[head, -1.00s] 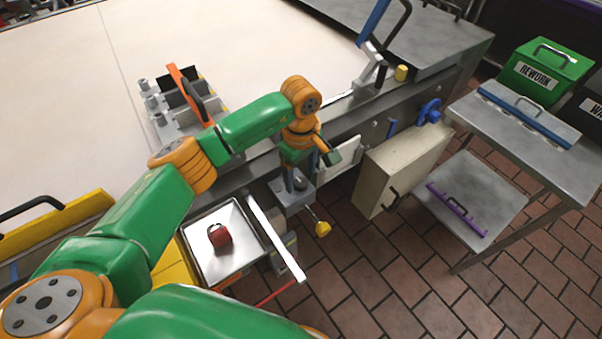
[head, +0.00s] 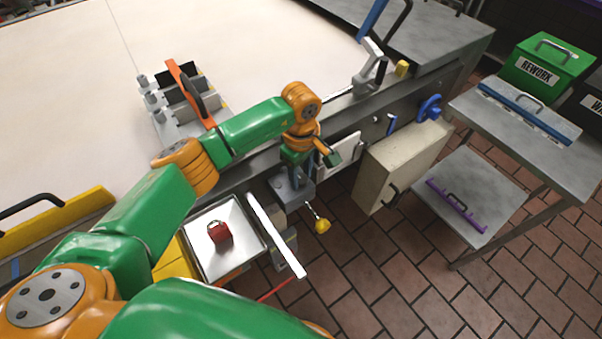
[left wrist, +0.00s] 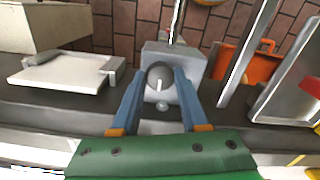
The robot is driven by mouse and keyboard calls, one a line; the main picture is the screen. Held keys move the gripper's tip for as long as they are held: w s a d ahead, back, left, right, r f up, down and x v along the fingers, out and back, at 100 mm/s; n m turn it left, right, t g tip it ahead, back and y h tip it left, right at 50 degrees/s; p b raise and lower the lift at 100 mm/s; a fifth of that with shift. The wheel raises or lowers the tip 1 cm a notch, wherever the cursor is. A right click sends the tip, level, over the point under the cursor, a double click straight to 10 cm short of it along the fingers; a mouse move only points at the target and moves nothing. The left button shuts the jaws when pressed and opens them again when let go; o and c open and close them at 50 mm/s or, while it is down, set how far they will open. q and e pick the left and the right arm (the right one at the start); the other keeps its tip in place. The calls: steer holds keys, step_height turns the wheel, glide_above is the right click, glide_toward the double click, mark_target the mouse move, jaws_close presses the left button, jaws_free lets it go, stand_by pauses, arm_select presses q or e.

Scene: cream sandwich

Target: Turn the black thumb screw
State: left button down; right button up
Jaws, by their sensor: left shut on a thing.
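The black thumb screw (left wrist: 160,76) is a dark round knob with a white mark, on top of a light grey block (left wrist: 190,59) at the rail's edge. My left gripper (left wrist: 159,79) points down at it, with its two blue fingers closed on either side of the knob. In the head view my left gripper (head: 291,184) is over the same grey block (head: 300,199), below the orange wrist. The knob is mostly hidden there by the gripper. My right gripper is in neither view.
A metal tray with a red padlock (head: 220,235) sits left of the block. A white bar (head: 277,236) and yellow knob (head: 322,225) are close by. A beige box (head: 400,165) and a white plate (left wrist: 65,74) are along the rail. Open tiled floor lies beyond.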

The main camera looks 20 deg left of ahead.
arm_select(q)
steer(key=n+b, duration=0.1)
steer(key=n, duration=0.1)
steer(key=shift+f+n, duration=0.15)
steer(key=shift+n, duration=0.25)
steer(key=n+b, duration=0.2)
steer(key=n, duration=0.1)
steer(key=shift+n, duration=0.3)
steer(key=n+b, duration=0.1)
steer(key=n, duration=0.2)
steer(key=shift+w+n, duration=0.1)
steer(key=shift+n, duration=0.3)
steer(key=n+b, duration=0.1)
steer(key=n, duration=0.2)
steer(key=shift+n, duration=0.3)
steer(key=n, duration=0.3)
steer(key=shift+n+b, duration=0.3)
steer(key=shift+b, duration=0.1)
steer(key=n, duration=0.3)
steer(key=shift+n+b, duration=0.3)
steer(key=shift+b, duration=0.05)
steer(key=n, duration=0.3)
steer(key=shift+n+b, duration=0.45)
steer(key=shift+n, duration=1.45)
